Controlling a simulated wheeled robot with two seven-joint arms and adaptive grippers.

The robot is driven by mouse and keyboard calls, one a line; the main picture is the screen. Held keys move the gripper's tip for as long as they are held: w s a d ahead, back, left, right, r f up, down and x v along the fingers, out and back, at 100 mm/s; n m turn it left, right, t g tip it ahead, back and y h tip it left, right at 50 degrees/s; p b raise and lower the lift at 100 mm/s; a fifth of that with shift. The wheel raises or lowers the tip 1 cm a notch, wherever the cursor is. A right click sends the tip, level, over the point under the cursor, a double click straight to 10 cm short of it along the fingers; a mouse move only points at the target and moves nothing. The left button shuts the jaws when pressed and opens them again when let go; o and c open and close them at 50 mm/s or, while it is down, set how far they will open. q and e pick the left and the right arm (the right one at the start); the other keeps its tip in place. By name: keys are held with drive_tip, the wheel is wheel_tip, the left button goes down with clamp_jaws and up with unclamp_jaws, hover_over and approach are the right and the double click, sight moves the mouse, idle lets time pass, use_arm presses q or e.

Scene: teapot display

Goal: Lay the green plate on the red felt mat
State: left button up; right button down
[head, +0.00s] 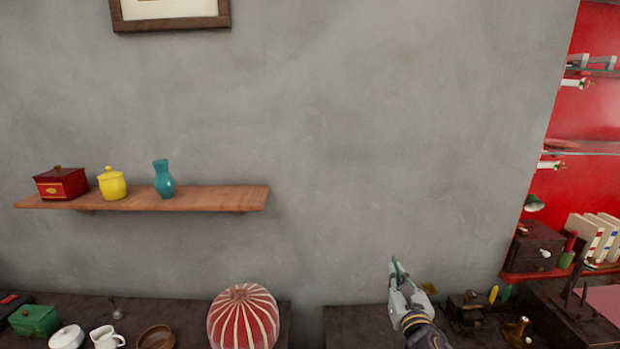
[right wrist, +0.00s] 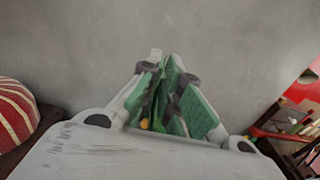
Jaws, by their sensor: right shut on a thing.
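My right gripper (head: 398,268) is raised in front of the grey wall, above the dark surface at lower right. It is shut on a green thing, taken to be the green plate (head: 402,268), which shows only as a thin edge-on sliver in the head view. In the right wrist view green also shows between and around the fingers (right wrist: 165,70), but its full outline is hidden. The red felt mat cannot be made out for sure; a flat pinkish-red patch (head: 604,300) shows at the far right edge. My left gripper is out of view.
A wooden shelf (head: 220,198) holds a red box, a yellow jar and a teal vase. A red-and-white striped round object (head: 243,318) stands left of my right arm. A dark drawer box (head: 537,250), books and small brass items crowd the right. A gap separates the two dark surfaces.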

drive_tip(key=s+f, duration=0.6)
drive_tip(key=f, duration=0.7)
drive_tip(key=shift+s+a+b, duration=0.15)
drive_tip(key=shift+a+b, duration=0.15)
drive_tip(key=shift+b, duration=0.1)
drive_tip(key=shift+f, duration=0.1)
drive_tip(key=s+f, duration=0.4)
drive_tip(key=f, duration=0.2)
drive_tip(key=shift+s, duration=0.35)
drive_tip(key=shift+d+r, duration=0.1)
idle(0.7)
